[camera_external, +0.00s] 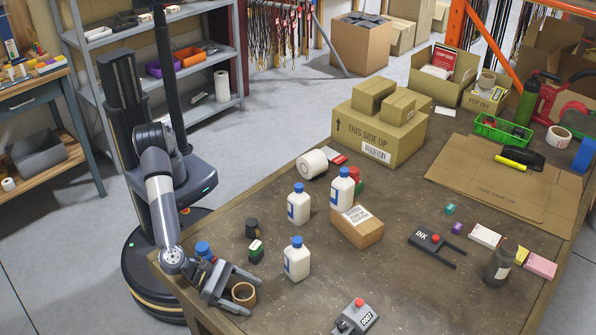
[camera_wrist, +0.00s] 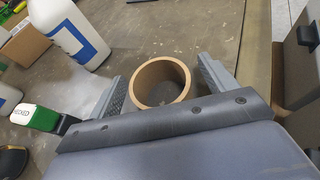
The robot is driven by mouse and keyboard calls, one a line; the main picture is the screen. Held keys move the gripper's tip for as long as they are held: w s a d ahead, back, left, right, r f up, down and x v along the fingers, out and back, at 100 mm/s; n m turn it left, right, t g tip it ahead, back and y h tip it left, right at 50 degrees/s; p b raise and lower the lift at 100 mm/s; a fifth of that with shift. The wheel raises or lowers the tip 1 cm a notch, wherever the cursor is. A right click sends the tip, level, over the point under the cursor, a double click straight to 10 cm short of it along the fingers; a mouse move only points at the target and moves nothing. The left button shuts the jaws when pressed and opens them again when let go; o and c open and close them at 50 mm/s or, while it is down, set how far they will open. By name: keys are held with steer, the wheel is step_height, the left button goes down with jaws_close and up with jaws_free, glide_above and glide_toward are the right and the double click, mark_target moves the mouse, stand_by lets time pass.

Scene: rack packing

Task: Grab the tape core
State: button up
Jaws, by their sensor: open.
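The tape core (camera_external: 243,293) is a short brown cardboard ring standing at the near left edge of the table. In the wrist view the tape core (camera_wrist: 161,83) sits with its round opening facing up, between my two fingers. My gripper (camera_external: 247,292) is open, with one finger on each side of the ring. In the wrist view my gripper (camera_wrist: 160,82) shows a gap between the ring and the left finger. The right finger is close to the ring; I cannot tell whether it touches. The lower front of the ring is partly hidden by my gripper's body.
White bottles with blue caps (camera_external: 297,259) stand beyond my gripper. A green-and-black stamp (camera_wrist: 42,118) lies to the left in the wrist view. A grey device with a red button (camera_external: 354,318) lies to the right. The table edge is close by.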

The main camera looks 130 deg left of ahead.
steer(key=shift+w+a+f, duration=0.2)
steer(key=shift+w, duration=0.2)
steer(key=c, duration=1.1)
